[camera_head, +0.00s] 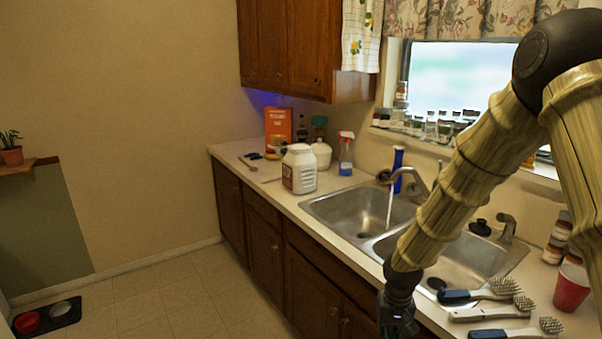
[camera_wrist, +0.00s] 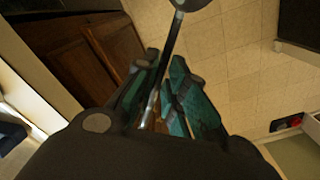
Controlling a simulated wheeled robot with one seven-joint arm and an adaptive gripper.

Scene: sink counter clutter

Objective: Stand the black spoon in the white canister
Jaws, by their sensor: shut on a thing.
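My gripper (camera_head: 397,318) hangs low at the front edge of the counter in the head view, far to the right of the white containers. In the wrist view my gripper (camera_wrist: 164,72) is shut on the black spoon (camera_wrist: 172,36). The spoon's dark round end is at the top edge and its thin handle runs down between the fingers. I cannot make out the spoon in the head view. A white canister (camera_head: 321,154) stands upright at the back of the counter, partly hidden by a larger white labelled jar (camera_head: 299,170).
The double sink (camera_head: 365,211) with running water lies between my gripper and the containers. A spray bottle (camera_head: 346,155), blue bottle (camera_head: 397,168) and orange box (camera_head: 278,130) stand behind. Brushes (camera_head: 490,313) and a red cup (camera_head: 571,288) are at the right.

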